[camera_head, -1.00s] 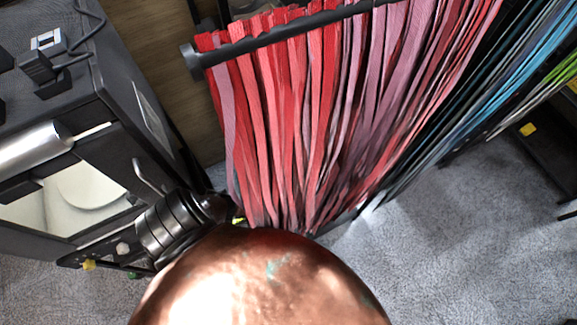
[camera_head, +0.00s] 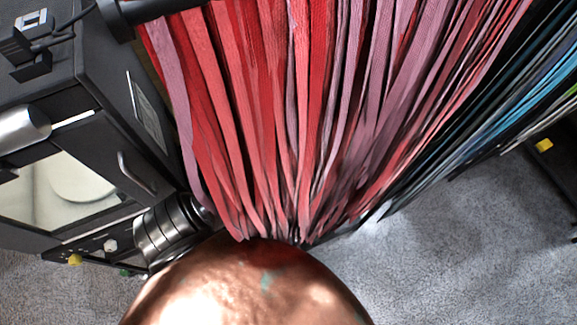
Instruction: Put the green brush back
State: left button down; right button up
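I see no green brush in the head view. Neither of my grippers is in view. A large, rounded copper-coloured surface (camera_head: 245,285) with small teal patches fills the bottom middle and hides what is behind it. I cannot tell what it belongs to.
Red, pink and mauve strips (camera_head: 270,110) hang from a dark bar (camera_head: 150,8); blue and green ones hang at right. A dark cabinet (camera_head: 105,95) with a handle stands left, a ribbed black cylinder (camera_head: 165,232) beside it. Grey carpet (camera_head: 450,240) is clear at lower right.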

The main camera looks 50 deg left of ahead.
pick_arm(q)
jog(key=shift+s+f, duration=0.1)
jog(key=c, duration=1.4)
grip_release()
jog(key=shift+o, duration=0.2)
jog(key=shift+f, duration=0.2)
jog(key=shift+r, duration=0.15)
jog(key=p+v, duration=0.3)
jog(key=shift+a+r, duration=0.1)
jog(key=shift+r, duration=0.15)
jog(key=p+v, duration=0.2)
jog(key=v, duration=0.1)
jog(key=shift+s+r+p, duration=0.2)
jog(key=shift+p, duration=0.2)
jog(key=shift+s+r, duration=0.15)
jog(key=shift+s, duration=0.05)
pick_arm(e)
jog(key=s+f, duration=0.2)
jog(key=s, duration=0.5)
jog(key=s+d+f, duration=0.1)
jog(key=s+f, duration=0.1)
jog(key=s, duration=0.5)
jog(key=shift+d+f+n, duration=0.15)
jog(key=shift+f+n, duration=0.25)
